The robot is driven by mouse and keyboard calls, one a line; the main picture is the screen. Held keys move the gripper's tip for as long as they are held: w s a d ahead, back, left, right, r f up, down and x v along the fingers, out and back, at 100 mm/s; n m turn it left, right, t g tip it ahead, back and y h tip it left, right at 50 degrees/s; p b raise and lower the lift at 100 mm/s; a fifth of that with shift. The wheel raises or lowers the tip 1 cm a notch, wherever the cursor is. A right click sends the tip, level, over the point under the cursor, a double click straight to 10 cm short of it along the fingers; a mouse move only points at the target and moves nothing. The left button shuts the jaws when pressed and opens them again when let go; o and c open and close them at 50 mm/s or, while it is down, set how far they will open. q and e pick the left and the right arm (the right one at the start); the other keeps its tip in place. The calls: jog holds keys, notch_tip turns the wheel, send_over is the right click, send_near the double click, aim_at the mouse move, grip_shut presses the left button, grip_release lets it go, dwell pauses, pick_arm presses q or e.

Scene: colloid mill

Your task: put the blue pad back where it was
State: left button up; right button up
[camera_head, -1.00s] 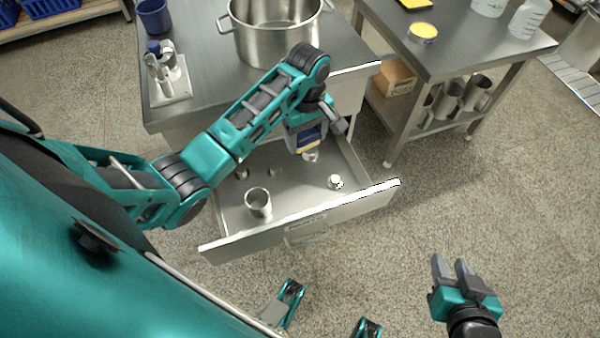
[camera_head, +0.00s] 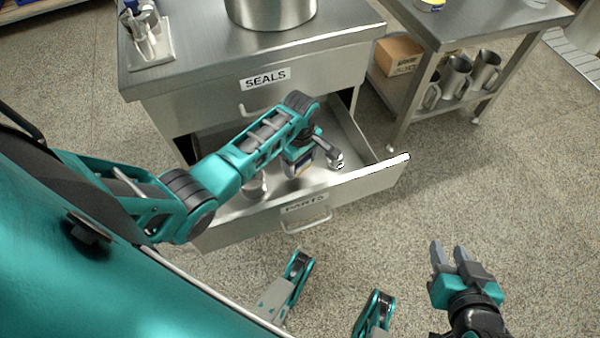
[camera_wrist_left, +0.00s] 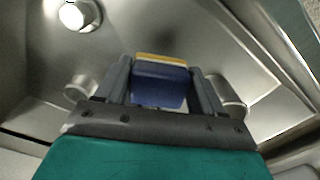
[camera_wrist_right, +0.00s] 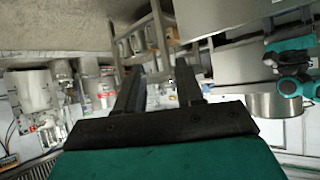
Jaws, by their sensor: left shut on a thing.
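My left gripper (camera_head: 303,172) is shut on the blue pad (camera_wrist_left: 160,88). The pad is a small dark blue block with a yellow layer along its far edge, held between the two fingers in the left wrist view. In the head view the gripper points down into the open lower drawer (camera_head: 362,183); the pad is mostly hidden there by the hand. I cannot tell whether the pad touches the drawer floor. My right gripper (camera_head: 449,250) is open and empty over bare floor, right of the drawer.
A metal cup (camera_head: 254,185) and a small round bright part (camera_head: 337,162) stand in the drawer, on either side of my left gripper. The closed drawer above is labelled SEALS (camera_head: 265,80). A bench (camera_head: 470,28) with jugs and a cardboard box (camera_head: 398,55) stands at right.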

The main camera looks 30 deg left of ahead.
aim_at(300, 179)
pick_arm(q)
jog(key=shift+f, duration=0.65)
notch_tip(300, 179, down, 4)
jog(key=b, duration=0.2)
jog(key=shift+r+b, duration=0.15)
jog(key=shift+b, duration=0.15)
jog(key=shift+f, duration=0.2)
jog(key=o, duration=0.9)
pick_arm(e)
jog(key=shift+w+a+f, duration=0.25)
jog(key=shift+w+a, duration=0.1)
jog(key=shift+a, duration=0.25)
jog(key=shift+y, duration=0.3)
